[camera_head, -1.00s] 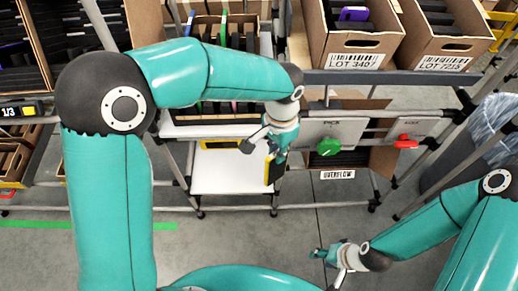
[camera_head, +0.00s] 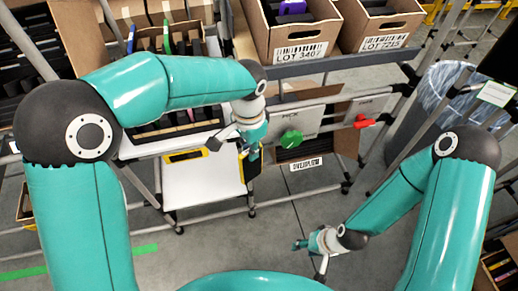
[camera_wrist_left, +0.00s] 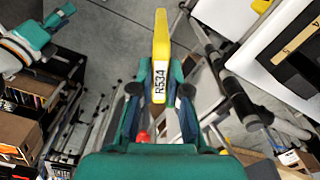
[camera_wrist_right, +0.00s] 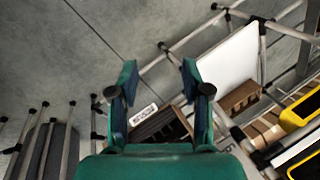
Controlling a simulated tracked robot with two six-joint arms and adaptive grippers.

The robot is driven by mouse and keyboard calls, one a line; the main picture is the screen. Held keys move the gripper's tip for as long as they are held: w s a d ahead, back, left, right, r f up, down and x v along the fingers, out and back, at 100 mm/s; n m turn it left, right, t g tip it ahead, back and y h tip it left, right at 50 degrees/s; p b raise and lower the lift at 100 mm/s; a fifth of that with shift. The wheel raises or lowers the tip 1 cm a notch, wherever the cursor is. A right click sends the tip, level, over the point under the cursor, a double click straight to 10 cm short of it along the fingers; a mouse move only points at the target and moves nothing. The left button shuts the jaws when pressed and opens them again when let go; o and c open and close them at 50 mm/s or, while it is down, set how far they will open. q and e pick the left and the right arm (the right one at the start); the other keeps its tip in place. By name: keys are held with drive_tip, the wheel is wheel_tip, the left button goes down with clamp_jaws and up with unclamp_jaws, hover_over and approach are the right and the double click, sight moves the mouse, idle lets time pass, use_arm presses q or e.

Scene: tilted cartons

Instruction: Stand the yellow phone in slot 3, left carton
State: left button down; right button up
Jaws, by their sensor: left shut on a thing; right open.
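The yellow phone (camera_wrist_left: 161,42), with a white label reading R534, is between the fingers of my left gripper (camera_wrist_left: 160,98), which is shut on it. In the head view my left gripper (camera_head: 249,150) hangs in front of the rack, and the phone's yellow edge (camera_head: 243,170) shows below it. A carton with upright coloured pieces (camera_head: 170,40) stands on the rack, partly hidden by my left arm. I cannot tell its slot numbers. My right gripper (camera_head: 303,245) is open and empty, low over the floor; its spread fingers show in the right wrist view (camera_wrist_right: 155,85).
Two cardboard boxes, LOT 3407 (camera_head: 300,50) and LOT 7235 (camera_head: 383,43), stand on the upper shelf. A white panel (camera_head: 200,187), green knob (camera_head: 291,138) and red knob (camera_head: 364,121) are on the rack. A lined bin (camera_head: 432,95) stands right. Floor in front is clear.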

drive_tip(key=shift+o, duration=1.9)
drive_tip(key=o, duration=0.3)
drive_tip(key=shift+w+t, duration=0.3)
drive_tip(key=shift+w, duration=0.15)
drive_tip(key=o, duration=0.3)
drive_tip(key=w+r+n+t, duration=0.1)
drive_tip(key=w, duration=0.1)
drive_tip(key=w+a+r+n+t+y, duration=0.1)
drive_tip(key=w, duration=0.1)
drive_tip(key=w+a+r+n+t, duration=0.1)
drive_tip(key=w+n, duration=0.1)
drive_tip(key=shift+a, duration=0.15)
use_arm(q)
drive_tip(key=s+a+r+n, duration=0.3)
drive_tip(key=a+r+n, duration=0.1)
drive_tip(key=r, duration=0.1)
drive_tip(key=shift+s+r+n, duration=0.25)
drive_tip(key=shift+r+n, duration=0.05)
drive_tip(key=shift+r, duration=0.05)
use_arm(e)
wheel_tip(320, 180, up, 22)
drive_tip(key=n+t+y, duration=0.4)
drive_tip(key=n+y, duration=0.6)
drive_tip(key=y, duration=0.1)
hover_over(251, 165)
drive_tip(key=s+a, duration=0.2)
drive_tip(key=a, duration=0.2)
drive_tip(key=shift+w+d+f, duration=0.1)
drive_tip(key=shift+d+f, duration=0.05)
drive_tip(key=shift+d, duration=0.1)
